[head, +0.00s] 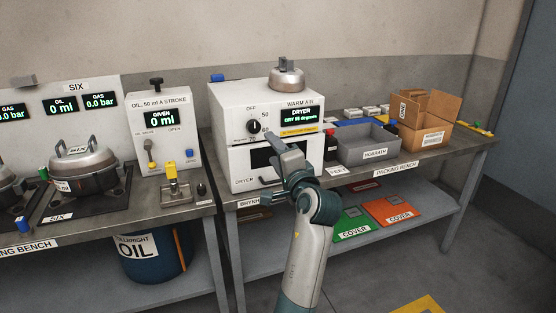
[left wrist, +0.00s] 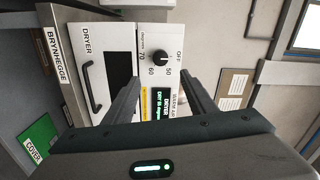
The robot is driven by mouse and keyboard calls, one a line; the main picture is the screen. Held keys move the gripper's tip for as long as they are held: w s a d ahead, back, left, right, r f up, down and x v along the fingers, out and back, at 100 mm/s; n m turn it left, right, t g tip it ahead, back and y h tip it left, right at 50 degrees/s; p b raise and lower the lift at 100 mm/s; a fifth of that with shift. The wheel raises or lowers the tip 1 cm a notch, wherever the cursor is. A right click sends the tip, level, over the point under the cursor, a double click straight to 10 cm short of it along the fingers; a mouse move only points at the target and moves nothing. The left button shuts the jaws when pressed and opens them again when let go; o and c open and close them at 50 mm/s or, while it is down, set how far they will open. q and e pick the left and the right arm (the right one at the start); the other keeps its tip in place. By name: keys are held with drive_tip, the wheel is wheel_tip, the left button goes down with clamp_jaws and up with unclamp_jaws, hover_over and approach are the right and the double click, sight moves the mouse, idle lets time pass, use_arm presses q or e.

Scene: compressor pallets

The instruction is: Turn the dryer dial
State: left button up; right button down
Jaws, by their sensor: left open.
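The white dryer (head: 225,108) stands on the packing bench. Its black dial (head: 254,126) is on the left of its front, with OFF and temperature marks around it. The dial also shows in the left wrist view (left wrist: 160,60), between and beyond the fingers. Which mark it points at is too small to tell for sure. A lit display (head: 300,116) sits right of the dial; its number is not clearly legible. My left gripper (head: 272,142) is in front of the dryer, just below and right of the dial. In the left wrist view its open fingers (left wrist: 165,84) are apart and empty.
A metal pot (head: 286,78) stands on the dryer. The dryer's door handle (left wrist: 92,90) sticks out beside the dial panel. A grey bin (head: 368,148) and a cardboard box (head: 420,130) stand to the right. The OIL dispenser (head: 165,118) is to the left.

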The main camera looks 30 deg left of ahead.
use_arm(q)
drive_tip(key=shift+v, duration=1.3)
drive_tip(key=w+d+f+m+h, duration=0.1)
drive_tip(key=d+f+h, duration=0.2)
drive_tip(key=f, duration=0.7)
drive_tip(key=w+d+f+m+t+h, duration=0.1)
drive_tip(key=d+f+h, duration=0.15)
drive_tip(key=f, duration=0.75)
drive_tip(key=w+d+f+m+h, duration=0.1)
drive_tip(key=d+f+h, duration=0.2)
drive_tip(key=f, duration=0.7)
drive_tip(key=s+d+f+g+h, duration=0.1)
drive_tip(key=s+d+f, duration=0.15)
drive_tip(key=f, duration=0.45)
drive_tip(key=s+d+f+h, duration=0.1)
drive_tip(key=s+f, duration=0.2)
drive_tip(key=f, duration=0.5)
drive_tip(key=s+d+f+n+g+h, duration=0.3)
drive_tip(key=s+f, duration=1.4)
drive_tip(key=f, duration=0.3)
drive_tip(key=s+f+n+g+h, duration=0.1)
drive_tip(key=s+f, duration=0.4)
drive_tip(key=s, duration=0.5)
drive_tip(key=s+f+n+g, duration=0.2)
drive_tip(key=s+f, duration=0.4)
drive_tip(key=s, duration=0.4)
drive_tip(key=shift+s+d+f+n+h+p, duration=0.2)
drive_tip(key=shift+s+n+h+p, duration=0.1)
drive_tip(key=shift+s+n+h, duration=0.1)
drive_tip(key=shift+w, duration=0.1)
